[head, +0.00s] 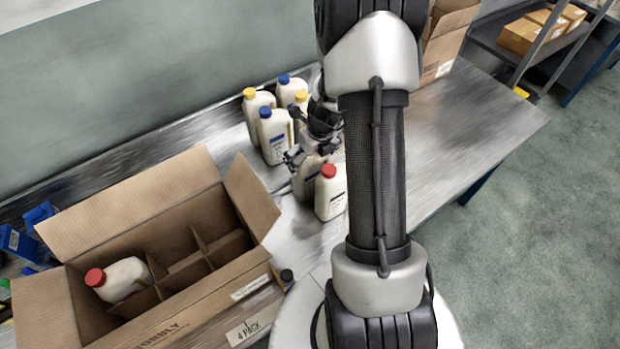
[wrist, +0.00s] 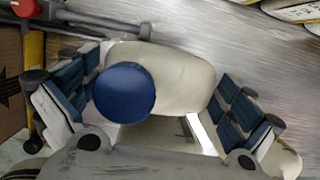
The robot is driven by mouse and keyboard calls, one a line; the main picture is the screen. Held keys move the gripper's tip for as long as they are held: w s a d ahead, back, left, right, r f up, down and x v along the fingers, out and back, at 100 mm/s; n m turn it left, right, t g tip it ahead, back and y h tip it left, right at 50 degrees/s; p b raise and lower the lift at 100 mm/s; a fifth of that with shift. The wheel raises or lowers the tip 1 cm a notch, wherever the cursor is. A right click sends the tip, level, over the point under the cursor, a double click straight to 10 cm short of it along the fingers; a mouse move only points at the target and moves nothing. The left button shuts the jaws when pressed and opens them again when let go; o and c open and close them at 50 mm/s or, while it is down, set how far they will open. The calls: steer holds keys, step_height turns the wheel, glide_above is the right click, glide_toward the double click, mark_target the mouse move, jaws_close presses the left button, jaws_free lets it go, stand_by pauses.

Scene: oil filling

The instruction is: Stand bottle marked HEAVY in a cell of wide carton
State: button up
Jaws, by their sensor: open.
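The wide open carton (head: 190,305) stands at the left with its flaps up and dividers forming cells. A white bottle with a red cap (head: 122,279) is in its left part; other visible cells look empty. My gripper (head: 312,160) is low over the table, around a white bottle (head: 308,184) partly hidden by it. In the wrist view this bottle has a blue cap (wrist: 124,92) and stands between the spread fingers (wrist: 155,118). The gripper is open. No HEAVY marking can be read on any bottle.
A red-capped bottle (head: 330,193) stands close right of my gripper. Several yellow- and blue-capped bottles (head: 274,137) stand close behind. A smaller carton marked 4 PACK (head: 255,322) is in front of the wide one. Another carton (head: 444,45) stands at the back. The table's right side is clear.

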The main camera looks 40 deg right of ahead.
steer(key=shift+w+f, duration=0.15)
steer(key=shift+f, duration=0.3)
steer(key=shift+r, duration=0.15)
steer(key=shift+c, duration=0.5)
steer(key=c, duration=1.7)
